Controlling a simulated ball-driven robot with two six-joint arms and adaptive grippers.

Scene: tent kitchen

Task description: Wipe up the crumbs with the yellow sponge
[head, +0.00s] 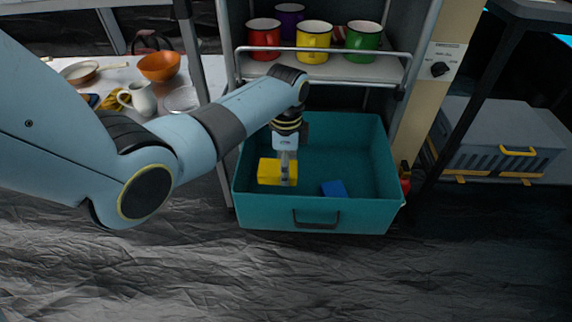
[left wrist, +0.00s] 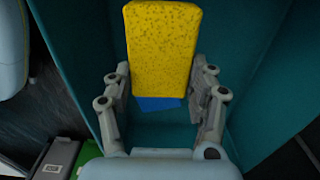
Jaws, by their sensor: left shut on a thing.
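The yellow sponge (head: 270,171) is held in my left gripper (head: 286,180), above the inside of a teal drawer or bin. In the left wrist view the sponge (left wrist: 163,50) stands lengthwise between the two fingers of my left gripper (left wrist: 163,92), which are shut on it. A blue object (head: 334,189) lies on the floor of the teal bin (head: 345,215), to the right of the sponge; part of it also shows behind the sponge in the left wrist view (left wrist: 158,104). No crumbs can be made out. My right gripper is in neither view.
Red (head: 264,38), yellow (head: 314,41), green (head: 364,42) and purple mugs stand on a railed shelf above the bin. A white table at left holds an orange bowl (head: 160,67), a white jug (head: 139,98) and a pan. A grey crate (head: 500,140) is at right.

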